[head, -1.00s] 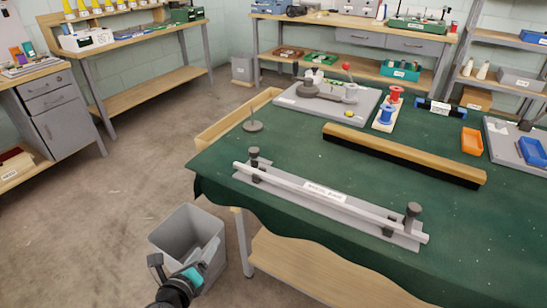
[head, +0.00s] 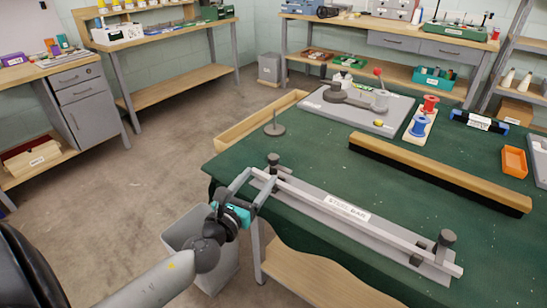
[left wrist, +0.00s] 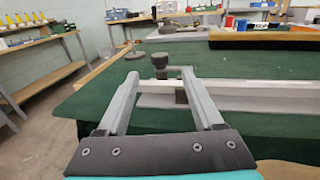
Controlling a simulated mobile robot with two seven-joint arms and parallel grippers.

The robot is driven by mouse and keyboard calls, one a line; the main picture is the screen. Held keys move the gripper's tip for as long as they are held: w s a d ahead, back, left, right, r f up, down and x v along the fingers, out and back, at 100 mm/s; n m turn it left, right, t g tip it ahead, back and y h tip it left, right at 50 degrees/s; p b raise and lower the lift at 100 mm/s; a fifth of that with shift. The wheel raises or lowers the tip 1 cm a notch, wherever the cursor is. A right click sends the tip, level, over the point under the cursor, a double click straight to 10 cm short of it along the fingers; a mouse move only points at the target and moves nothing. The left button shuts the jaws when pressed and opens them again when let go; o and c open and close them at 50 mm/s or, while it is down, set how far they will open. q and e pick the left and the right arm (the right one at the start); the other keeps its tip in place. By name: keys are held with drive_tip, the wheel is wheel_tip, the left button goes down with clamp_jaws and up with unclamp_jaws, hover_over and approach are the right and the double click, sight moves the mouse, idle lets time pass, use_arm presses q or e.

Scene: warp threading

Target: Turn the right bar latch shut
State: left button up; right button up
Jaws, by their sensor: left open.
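The right bar latch (head: 446,240) is a dark round knob on a short post at the right end of the steel bar (head: 385,225). How far it is turned cannot be told. A matching left latch (head: 273,160) stands at the bar's left end. The bar lies along a grey base plate (head: 310,206). My left gripper (head: 261,177) is open at the bar's left end, far from the right latch. In the left wrist view, the left latch's knob (left wrist: 160,61) shows between and beyond the open fingertips (left wrist: 160,76). Contact cannot be told. My right gripper is not in view.
The green-covered table (head: 310,160) holds a long wooden beam (head: 440,172) behind the bar, red and blue spools (head: 420,125) and an orange bin (head: 514,161). A grey waste bin (head: 222,272) stands below my left gripper. The floor to the left is open.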

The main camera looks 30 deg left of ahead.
sight(271, 162)
use_arm(q)
drive_tip(key=w, duration=0.7)
drive_tip(key=shift+w+a, duration=0.1)
drive_tip(key=shift+a, duration=0.3)
drive_tip(key=shift+w+a, duration=0.1)
drive_tip(key=shift+w, duration=0.8)
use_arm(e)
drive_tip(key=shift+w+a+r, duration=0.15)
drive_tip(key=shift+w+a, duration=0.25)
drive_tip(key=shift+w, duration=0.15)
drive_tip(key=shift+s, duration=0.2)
use_arm(q)
drive_tip(key=shift+c, duration=0.6)
drive_tip(key=c, duration=0.9)
clamp_jaws()
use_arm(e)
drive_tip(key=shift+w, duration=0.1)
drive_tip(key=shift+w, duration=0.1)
